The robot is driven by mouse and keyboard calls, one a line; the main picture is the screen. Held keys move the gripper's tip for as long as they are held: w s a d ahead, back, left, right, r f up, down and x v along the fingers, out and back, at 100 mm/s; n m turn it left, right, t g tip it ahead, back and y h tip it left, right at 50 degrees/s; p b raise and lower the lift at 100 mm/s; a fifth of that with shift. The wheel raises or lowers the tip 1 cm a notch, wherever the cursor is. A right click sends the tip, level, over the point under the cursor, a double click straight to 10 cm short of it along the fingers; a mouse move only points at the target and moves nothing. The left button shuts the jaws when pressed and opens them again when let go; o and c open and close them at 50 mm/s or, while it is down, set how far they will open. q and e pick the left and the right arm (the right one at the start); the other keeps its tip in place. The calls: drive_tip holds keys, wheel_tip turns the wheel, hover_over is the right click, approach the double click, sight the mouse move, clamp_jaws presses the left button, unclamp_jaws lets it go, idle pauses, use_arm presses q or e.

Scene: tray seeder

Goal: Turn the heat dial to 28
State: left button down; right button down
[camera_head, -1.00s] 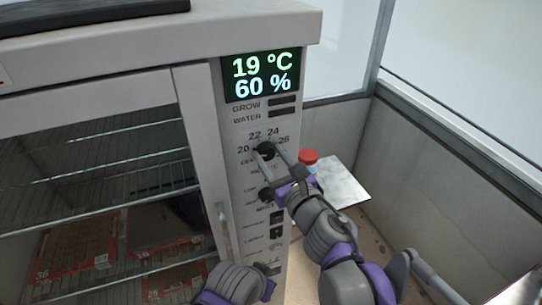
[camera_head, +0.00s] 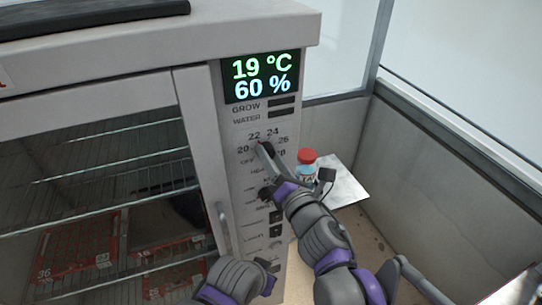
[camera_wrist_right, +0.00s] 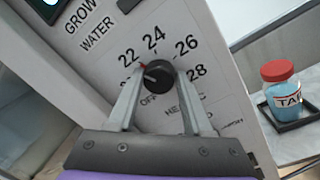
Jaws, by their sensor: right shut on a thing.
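The heat dial (camera_wrist_right: 158,76) is a round black knob on the cabinet's front panel, ringed by OFF, 20, 22, 24, 26 and 28. Its red mark (camera_wrist_right: 142,67) points up-left, near 22. The dial also shows partly in the head view (camera_head: 269,149), mostly behind a finger. My right gripper (camera_wrist_right: 158,92) is shut on the dial, one finger on each side. It shows rolled in the head view (camera_head: 266,153). The display (camera_head: 262,77) reads 19 °C and 60 %.
A second dark knob (camera_head: 266,193) and several switches sit lower on the panel. The cabinet's glass door with wire shelves (camera_head: 110,160) is at left. A red-capped jar (camera_wrist_right: 281,86) stands at right on a dark holder (camera_wrist_right: 290,115).

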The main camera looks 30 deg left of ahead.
drive_tip(key=shift+s+a+f+m+t+h, duration=0.15)
drive_tip(key=shift+m+h, duration=0.3)
drive_tip(key=shift+m, duration=4.85)
drive_tip(key=shift+r+m+t+h, duration=0.15)
drive_tip(key=shift+m+h, duration=0.25)
drive_tip(key=shift+m, duration=4.9)
drive_tip(key=shift+s+a+f+m+t+h, duration=0.15)
drive_tip(key=shift+m+h, duration=0.3)
drive_tip(key=shift+m, duration=4.85)
drive_tip(key=shift+c, duration=1.6)
unclamp_jaws()
drive_tip(key=shift+d, duration=0.1)
